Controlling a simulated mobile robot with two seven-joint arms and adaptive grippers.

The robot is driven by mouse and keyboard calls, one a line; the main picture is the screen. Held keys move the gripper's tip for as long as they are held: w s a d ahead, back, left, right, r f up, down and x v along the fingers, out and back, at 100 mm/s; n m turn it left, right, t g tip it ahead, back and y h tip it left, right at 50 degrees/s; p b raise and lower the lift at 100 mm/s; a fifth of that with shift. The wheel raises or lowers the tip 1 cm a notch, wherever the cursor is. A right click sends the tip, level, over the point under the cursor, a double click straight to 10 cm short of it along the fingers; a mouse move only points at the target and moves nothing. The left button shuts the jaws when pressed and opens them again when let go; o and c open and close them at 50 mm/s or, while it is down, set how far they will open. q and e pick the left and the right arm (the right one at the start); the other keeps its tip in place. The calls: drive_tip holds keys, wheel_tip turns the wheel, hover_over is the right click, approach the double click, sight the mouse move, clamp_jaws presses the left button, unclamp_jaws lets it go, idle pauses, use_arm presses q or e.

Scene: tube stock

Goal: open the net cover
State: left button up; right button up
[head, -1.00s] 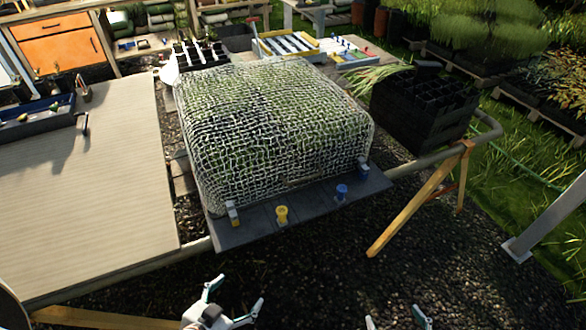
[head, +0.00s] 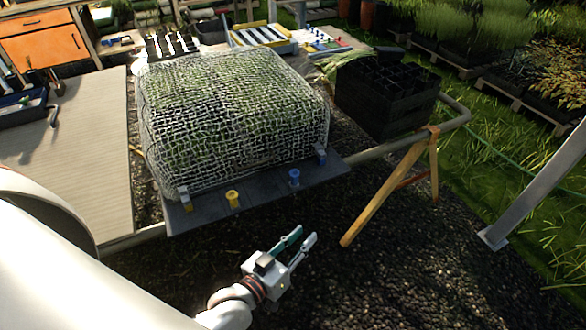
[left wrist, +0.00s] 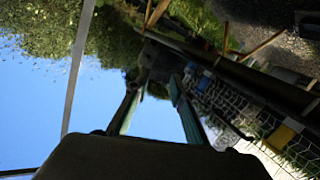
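The net cover (head: 235,115) is a white mesh draped as a closed box over green plants. Its front lower edge lies along a dark board (head: 260,190). My left gripper (head: 305,236) is open and empty, in front of and below the board, apart from the net. The net (left wrist: 240,113) also shows in the left wrist view. My right gripper is out of view.
A pale bench top (head: 85,150) lies left of the net. A black crate stack (head: 385,100) stands to its right, with a rail (head: 455,120) and wooden trestle (head: 390,190) nearby. Gravel is clear in front. My white arm fills the lower left.

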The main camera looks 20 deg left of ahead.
use_arm(q)
drive_tip(key=w+a+r+n+t+y+b, duration=0.3)
drive_tip(key=w+a+r+n+t+y, duration=0.45)
drive_tip(key=n, duration=0.55)
drive_tip(key=n+g+y+b, duration=0.3)
drive_tip(key=n+g+y, duration=0.8)
drive_tip(key=n, duration=0.4)
approach(256, 163)
drive_tip(key=x, duration=0.2)
drive_tip(key=shift+w+a+f+t+y, duration=0.25)
drive_tip(key=shift+w+f+y, duration=0.1)
drive_tip(key=shift+f+y, duration=0.15)
drive_tip(key=x, duration=0.5)
drive_tip(key=shift+w+a+p, duration=0.2)
drive_tip(key=shift+a+p, duration=0.15)
drive_tip(key=shift+x, duration=0.85)
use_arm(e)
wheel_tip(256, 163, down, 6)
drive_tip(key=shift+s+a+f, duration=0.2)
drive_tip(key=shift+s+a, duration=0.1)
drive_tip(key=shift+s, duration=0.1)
use_arm(q)
drive_tip(key=shift+c, duration=0.5)
clamp_jaws()
